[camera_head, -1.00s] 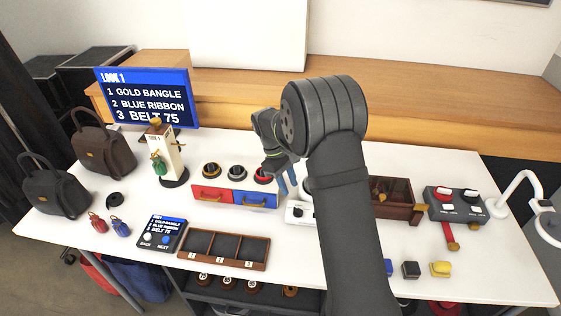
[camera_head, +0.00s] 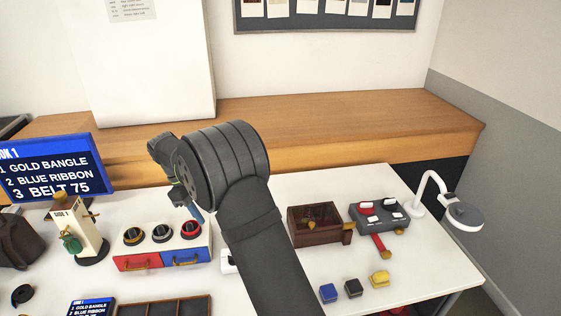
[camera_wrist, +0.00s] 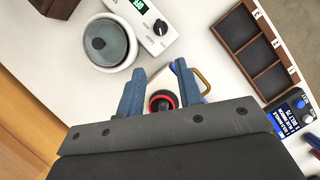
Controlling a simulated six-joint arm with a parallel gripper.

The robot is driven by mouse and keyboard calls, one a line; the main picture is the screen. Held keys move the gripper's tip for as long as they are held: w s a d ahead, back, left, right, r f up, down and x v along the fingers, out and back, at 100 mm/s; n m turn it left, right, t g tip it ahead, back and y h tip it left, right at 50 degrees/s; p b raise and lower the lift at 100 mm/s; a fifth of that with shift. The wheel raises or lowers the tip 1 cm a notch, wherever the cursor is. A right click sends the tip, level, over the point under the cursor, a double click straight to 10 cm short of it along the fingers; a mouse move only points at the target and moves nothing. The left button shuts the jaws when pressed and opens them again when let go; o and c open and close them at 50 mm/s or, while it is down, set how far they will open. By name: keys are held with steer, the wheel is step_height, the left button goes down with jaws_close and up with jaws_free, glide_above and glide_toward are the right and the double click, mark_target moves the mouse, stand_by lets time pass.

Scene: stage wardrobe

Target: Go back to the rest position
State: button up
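My gripper (camera_wrist: 160,92) shows at the wrist view's middle with two blue fingers apart and nothing held between them. A black round piece with a red ring (camera_wrist: 162,101) shows below the gap, on the white drawer box. In the head view my gripper (camera_head: 192,205) is mostly hidden behind my wrist link. It is above the table, near the right end of the drawer box (camera_head: 165,252), which has a red drawer and a blue drawer and three ringed round pieces on top.
An open wooden box (camera_head: 316,236), a grey switch panel (camera_head: 378,215) and a white lamp (camera_head: 465,216) stand to the right. Blue, black and yellow blocks (camera_head: 380,279) lie in front. A stand (camera_head: 91,235) and a blue screen (camera_head: 55,170) are on the left. A wooden ledge (camera_head: 330,125) runs behind.

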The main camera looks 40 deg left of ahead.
steer(key=x, duration=1.7)
steer(key=shift+f, duration=0.25)
